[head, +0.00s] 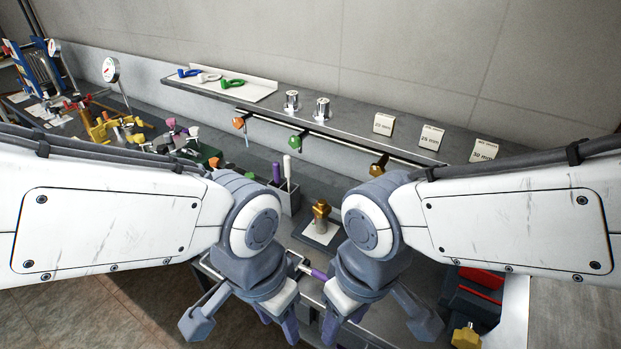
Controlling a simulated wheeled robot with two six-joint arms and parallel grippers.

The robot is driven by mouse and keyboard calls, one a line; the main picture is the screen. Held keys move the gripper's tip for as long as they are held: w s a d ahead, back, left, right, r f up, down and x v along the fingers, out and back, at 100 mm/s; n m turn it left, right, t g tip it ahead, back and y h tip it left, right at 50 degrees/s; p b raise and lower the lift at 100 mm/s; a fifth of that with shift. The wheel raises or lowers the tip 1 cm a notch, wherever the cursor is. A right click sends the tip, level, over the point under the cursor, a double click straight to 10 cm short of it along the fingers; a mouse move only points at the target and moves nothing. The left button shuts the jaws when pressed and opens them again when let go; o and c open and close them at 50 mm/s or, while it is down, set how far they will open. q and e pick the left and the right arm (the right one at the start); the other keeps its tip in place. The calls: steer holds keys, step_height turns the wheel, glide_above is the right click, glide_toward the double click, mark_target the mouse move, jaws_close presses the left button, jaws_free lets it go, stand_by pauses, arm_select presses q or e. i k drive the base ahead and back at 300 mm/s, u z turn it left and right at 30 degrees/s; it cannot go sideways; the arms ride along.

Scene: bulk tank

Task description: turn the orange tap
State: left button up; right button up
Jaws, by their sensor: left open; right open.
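An orange tap (239,122) sits on the dark rail below the shelf, left of a green tap (296,143) and a bronze-brown tap (378,168). Its front faces me and nothing covers it. My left gripper (240,323) is open and low at the front, well below and nearer to me than the orange tap. My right gripper (380,325) is open beside it, further right. Both point down and touch no tap.
The shelf (350,134) carries metal knobs (323,109), white labels (384,124) and a tray with coloured handles (232,83). A brass fitting (321,214) stands between my arms. Gauges (111,70) and valves crowd the left bench. A red-and-black box (478,283) is at right.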

mark_target(238, 122)
steer(key=u, duration=0.5)
steer(key=k, duration=0.55)
steer(key=u, duration=0.75)
steer(key=i, duration=1.2)
steer(key=z, duration=0.55)
